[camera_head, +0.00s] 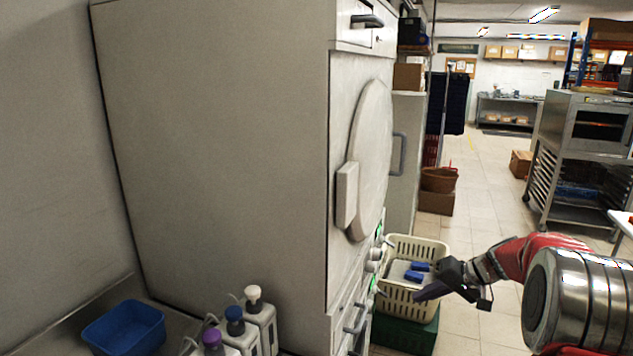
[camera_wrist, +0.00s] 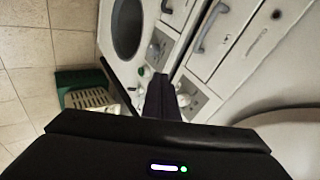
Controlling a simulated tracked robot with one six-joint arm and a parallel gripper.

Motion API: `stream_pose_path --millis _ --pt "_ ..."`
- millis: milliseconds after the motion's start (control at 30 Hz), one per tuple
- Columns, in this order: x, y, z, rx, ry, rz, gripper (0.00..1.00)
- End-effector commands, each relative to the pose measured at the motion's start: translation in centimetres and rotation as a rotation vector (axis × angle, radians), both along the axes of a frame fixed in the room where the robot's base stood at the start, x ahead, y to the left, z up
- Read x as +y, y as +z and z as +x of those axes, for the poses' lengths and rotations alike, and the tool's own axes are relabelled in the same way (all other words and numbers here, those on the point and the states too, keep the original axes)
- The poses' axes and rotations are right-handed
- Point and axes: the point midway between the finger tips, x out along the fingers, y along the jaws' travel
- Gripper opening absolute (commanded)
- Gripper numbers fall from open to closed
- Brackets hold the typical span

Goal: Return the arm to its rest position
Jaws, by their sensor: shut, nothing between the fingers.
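My gripper (camera_head: 430,292) is at the end of my arm, low at the right of the head view. It is shut with nothing in it. In the head view it overlaps the cream laundry-style basket (camera_head: 415,248); how far apart they are I cannot tell. In the wrist view the shut fingers (camera_wrist: 158,97) point at the front of a large white machine, which shows a dark round opening, knobs and drawer handles. The fingertips appear clear of the machine front.
The large white machine (camera_head: 215,150) fills the left and middle. The cream basket, with blue items in it, stands on a green crate (camera_head: 408,335). Bottles (camera_head: 262,322) and a blue tub (camera_head: 124,328) are at lower left. A steel oven rack (camera_head: 580,160) stands right, with open tiled floor between.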

Motion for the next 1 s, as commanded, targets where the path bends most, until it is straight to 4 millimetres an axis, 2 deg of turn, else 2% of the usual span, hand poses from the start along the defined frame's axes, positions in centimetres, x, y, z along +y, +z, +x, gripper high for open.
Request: stream_pose_path --millis 100,500,1000 --pt "1.3 0.6 -2.6 0.059 -0.008 -0.032 0.0" --pt "4.4 2.1 -10.9 0.203 -0.04 -0.16 0.0" --pt "6.9 4.0 -20.7 0.268 -0.062 -0.337 0.0"
